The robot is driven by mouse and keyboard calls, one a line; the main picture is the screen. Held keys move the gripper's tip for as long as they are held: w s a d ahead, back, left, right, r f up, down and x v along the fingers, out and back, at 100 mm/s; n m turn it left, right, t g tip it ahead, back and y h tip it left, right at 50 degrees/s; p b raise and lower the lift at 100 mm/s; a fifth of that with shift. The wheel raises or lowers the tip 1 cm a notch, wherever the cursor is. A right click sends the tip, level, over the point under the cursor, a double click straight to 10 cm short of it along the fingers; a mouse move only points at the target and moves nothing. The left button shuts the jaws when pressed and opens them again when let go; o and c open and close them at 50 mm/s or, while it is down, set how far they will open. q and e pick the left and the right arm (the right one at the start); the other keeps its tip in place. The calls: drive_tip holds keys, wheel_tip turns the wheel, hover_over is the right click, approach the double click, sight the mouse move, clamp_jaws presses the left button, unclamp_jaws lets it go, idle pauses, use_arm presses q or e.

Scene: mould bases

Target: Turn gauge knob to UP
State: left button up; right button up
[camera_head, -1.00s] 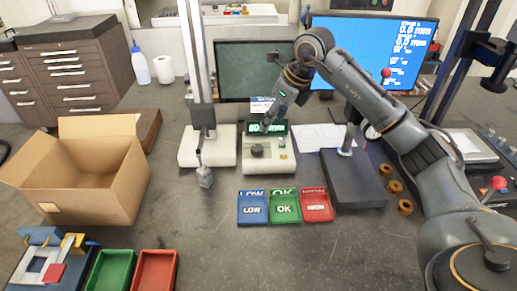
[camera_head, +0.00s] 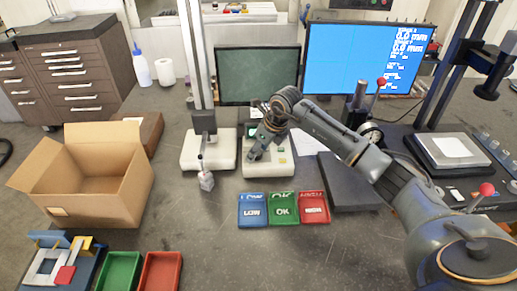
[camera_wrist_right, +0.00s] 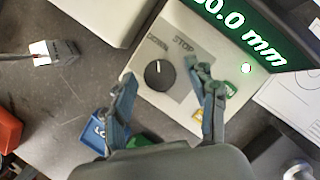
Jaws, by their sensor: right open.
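The gauge box (camera_head: 270,171) is a pale unit with a green display and a knob. In the right wrist view the round black knob (camera_wrist_right: 159,75) is in full sight, its white mark towards the printed words DOWN and STOP. An UP label is not readable, and the right finger covers part of the panel. The display (camera_wrist_right: 238,35) shows a partly cut-off reading ending in "0.0 mm". My right gripper (camera_wrist_right: 165,88) is open, its fingers on either side of the knob with gaps. In the head view my right gripper (camera_head: 255,150) hides the knob. My left gripper is out of view.
A stand with a column (camera_head: 203,120) is close left of the gauge. Blue LOW (camera_head: 253,222), green OK (camera_head: 284,220) and red HIGH (camera_head: 314,220) trays lie in front. A dark block (camera_head: 350,195) is to the right. A cardboard box (camera_head: 95,205) is at left.

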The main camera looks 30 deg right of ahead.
drive_tip(key=c, duration=1.2)
drive_tip(key=shift+o, duration=0.2)
